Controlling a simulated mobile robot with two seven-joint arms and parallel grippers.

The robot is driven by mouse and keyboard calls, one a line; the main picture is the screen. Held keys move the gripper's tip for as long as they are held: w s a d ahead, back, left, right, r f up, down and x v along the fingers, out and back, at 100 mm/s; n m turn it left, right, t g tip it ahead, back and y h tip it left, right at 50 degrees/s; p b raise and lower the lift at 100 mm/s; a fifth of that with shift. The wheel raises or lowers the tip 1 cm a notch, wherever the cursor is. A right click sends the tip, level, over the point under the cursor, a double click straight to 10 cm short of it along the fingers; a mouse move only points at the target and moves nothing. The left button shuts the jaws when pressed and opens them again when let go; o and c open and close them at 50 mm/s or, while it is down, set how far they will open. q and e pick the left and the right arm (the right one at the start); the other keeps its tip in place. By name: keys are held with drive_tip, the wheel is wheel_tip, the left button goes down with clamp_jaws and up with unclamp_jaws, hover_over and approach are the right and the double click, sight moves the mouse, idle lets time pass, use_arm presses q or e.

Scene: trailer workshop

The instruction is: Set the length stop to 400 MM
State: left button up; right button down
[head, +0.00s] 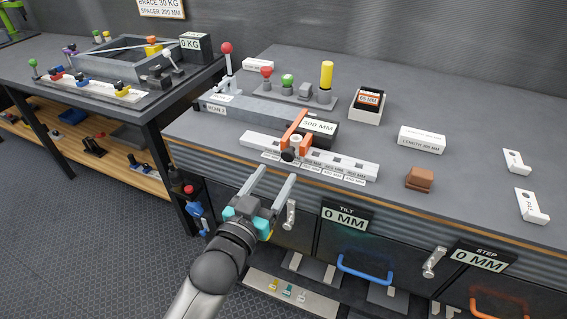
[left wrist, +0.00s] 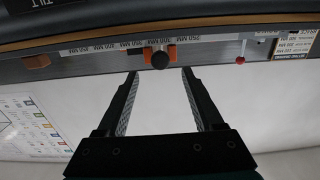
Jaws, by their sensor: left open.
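The length stop is an orange carriage (head: 301,128) with a dark round knob (head: 288,155) on its front, set on a pale notched rail (head: 345,162) at the bench's front. A black display (head: 319,126) beside it reads 300 MM. Small MM labels (head: 310,168) run along the rail's front. My left gripper (head: 278,174) is open and empty, in front of and below the knob, apart from it. In the left wrist view the knob (left wrist: 160,60) sits between and just beyond the open fingertips (left wrist: 160,74). My right gripper is not in view.
The bench holds levers on a base (head: 290,92), a white length block (head: 422,138) and a brown block (head: 420,177). A second bench stands at left.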

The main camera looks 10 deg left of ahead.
sight(288, 158)
use_arm(q)
drive_tip(key=shift+b+x, duration=0.35)
drive_tip(key=shift+x, duration=2.4)
drive_tip(key=shift+c, duration=0.2)
clamp_jaws()
drive_tip(key=shift+d, duration=0.1)
